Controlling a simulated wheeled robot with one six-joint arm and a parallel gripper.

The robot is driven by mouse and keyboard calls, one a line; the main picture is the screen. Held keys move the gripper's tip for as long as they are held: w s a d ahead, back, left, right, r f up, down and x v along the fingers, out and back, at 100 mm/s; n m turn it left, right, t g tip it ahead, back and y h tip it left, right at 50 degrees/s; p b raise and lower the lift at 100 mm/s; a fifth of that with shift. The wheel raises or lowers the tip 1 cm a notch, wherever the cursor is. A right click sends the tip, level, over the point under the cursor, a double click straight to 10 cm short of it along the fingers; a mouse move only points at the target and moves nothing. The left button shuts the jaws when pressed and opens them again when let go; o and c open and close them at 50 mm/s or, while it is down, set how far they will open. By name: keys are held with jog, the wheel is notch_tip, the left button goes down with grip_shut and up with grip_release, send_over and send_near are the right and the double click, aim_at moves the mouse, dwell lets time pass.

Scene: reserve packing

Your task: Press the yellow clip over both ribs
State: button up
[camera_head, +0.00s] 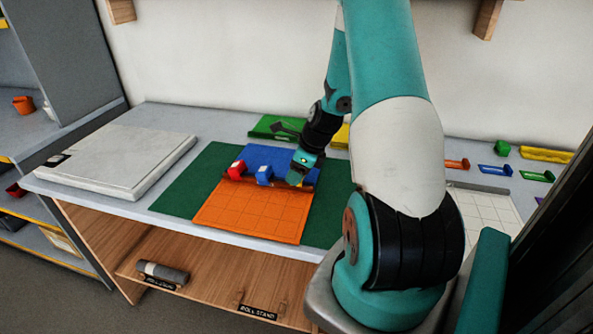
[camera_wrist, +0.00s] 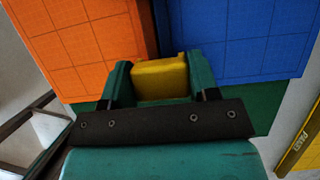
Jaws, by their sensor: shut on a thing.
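My gripper (camera_head: 297,178) is low over the right end of the seam between the orange panel (camera_head: 252,215) and the blue panel (camera_head: 270,157). In the wrist view it is shut on the yellow clip (camera_wrist: 160,79), with one finger on each side. The clip sits in line with the dark seam (camera_wrist: 146,25) where the ribs meet. I cannot tell whether it touches the ribs; its underside is hidden. In the head view my gripper hides the clip. A red clip (camera_head: 236,170) and a blue clip (camera_head: 264,175) stand along the seam to the left.
The panels lie on a dark green mat (camera_head: 180,189) on the grey table. A pale slab (camera_head: 110,160) lies at the left. A green panel (camera_head: 275,127) lies behind. Several coloured small parts and a white gridded sheet (camera_head: 485,207) are at the right, past my arm.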

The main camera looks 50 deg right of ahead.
jog(key=shift+f+b, duration=0.4)
jog(key=shift+f, duration=0.45)
dwell(0.3)
jog(key=o, duration=0.9)
jog(key=shift+c, duration=0.2)
jog(key=v, duration=1.7)
jog(key=shift+s+r, duration=0.2)
